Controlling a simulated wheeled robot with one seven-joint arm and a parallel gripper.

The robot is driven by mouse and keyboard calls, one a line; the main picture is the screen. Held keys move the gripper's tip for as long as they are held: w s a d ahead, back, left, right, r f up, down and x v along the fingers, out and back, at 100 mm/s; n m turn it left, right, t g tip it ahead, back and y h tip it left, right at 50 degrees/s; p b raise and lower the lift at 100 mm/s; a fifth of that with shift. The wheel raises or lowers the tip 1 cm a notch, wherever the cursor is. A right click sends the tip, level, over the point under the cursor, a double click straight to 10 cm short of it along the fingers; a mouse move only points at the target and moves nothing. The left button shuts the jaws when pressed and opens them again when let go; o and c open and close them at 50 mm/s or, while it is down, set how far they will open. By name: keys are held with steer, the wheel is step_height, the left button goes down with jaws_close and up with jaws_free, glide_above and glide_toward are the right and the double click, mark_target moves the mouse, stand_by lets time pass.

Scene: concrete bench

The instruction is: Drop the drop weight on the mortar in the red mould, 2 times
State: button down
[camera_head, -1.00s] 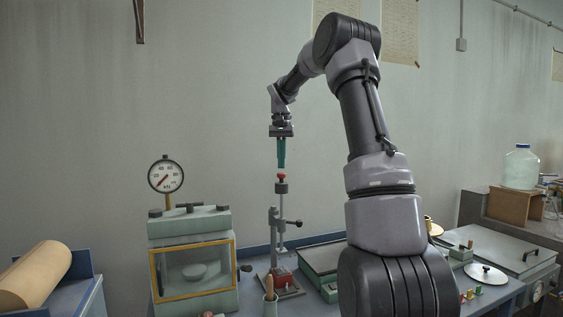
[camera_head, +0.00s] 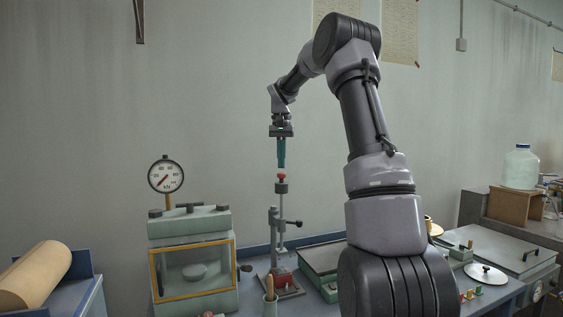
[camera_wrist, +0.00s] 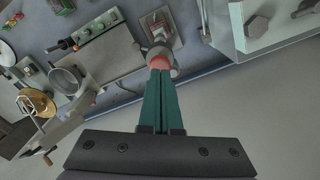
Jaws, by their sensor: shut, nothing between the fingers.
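The drop weight (camera_head: 281,188) is a grey cylinder with a red knob (camera_head: 282,176) on top, high on the rod of a grey stand. The red mould (camera_head: 282,276) sits at the foot of the stand; the mortar inside cannot be made out. My gripper (camera_head: 282,166) has green fingers, shut and pointing straight down just above the red knob, with nothing between them. In the wrist view the fingertips (camera_wrist: 160,72) overlap the pinkish-red knob (camera_wrist: 160,62), so any contact is hard to tell.
A press with a dial gauge (camera_head: 166,175) and a yellow-framed window stands close on the left. A side handle (camera_head: 294,223) juts right from the stand. A green case (camera_head: 322,258) lies to the right.

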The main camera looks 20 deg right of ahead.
steer(key=shift+f, duration=0.2)
steer(key=shift+f, duration=0.85)
steer(key=shift+r, duration=2.05)
